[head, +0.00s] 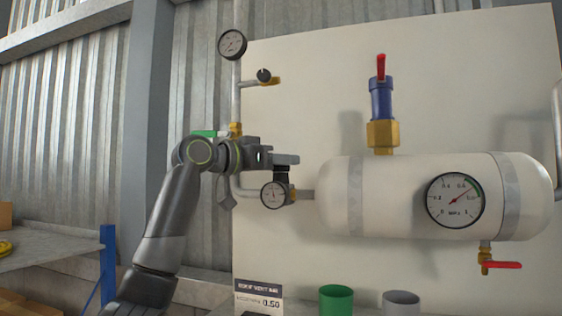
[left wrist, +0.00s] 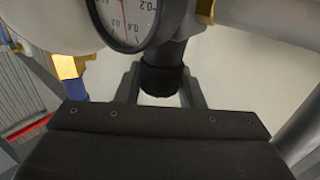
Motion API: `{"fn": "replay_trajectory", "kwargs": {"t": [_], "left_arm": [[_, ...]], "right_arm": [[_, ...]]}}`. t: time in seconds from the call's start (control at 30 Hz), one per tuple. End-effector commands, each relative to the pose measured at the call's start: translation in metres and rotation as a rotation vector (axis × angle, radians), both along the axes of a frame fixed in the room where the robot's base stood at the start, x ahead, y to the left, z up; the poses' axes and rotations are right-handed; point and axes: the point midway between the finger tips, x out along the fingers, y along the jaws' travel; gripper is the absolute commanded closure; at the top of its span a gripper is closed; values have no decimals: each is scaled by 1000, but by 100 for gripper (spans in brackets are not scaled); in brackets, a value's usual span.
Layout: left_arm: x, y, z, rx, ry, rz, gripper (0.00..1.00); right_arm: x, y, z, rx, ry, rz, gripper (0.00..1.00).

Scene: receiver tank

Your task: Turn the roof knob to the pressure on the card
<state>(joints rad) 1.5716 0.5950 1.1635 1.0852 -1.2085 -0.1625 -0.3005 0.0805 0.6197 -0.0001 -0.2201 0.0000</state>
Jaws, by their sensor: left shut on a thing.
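The black roof knob (head: 281,174) stands on top of the regulator beside a small dial gauge (head: 273,195), on the pipe left of the white tank. In the left wrist view the ribbed black knob (left wrist: 161,79) sits between the two grey fingers. The small gauge (left wrist: 125,20) is partly cut off there and upside down; its red needle lies near 0.4. The card (head: 258,300) at the bottom appears to read 0.50. My right gripper is not in view.
The white tank (head: 400,215) carries a larger gauge (head: 455,200), a blue and brass valve (head: 381,100) and a red-handled drain valve (head: 500,265). Another gauge (head: 232,44) tops the left pipe. A green cup (head: 336,300) and a grey cup (head: 401,303) stand below.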

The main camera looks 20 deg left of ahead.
Motion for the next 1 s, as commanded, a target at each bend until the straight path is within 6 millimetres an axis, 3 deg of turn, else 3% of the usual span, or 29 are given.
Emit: {"fn": "replay_trajectory", "kwargs": {"t": [0.4,0.9,0.93,1.0], "left_arm": [[0,0,0,1,1,-165,88],[0,0,0,2,-1,-180,88],[0,0,0,2,-1,-180,61],[0,0,0,1,0,-180,52]], "right_arm": [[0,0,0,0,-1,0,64],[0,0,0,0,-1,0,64],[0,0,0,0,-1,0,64],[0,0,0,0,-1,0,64]]}}
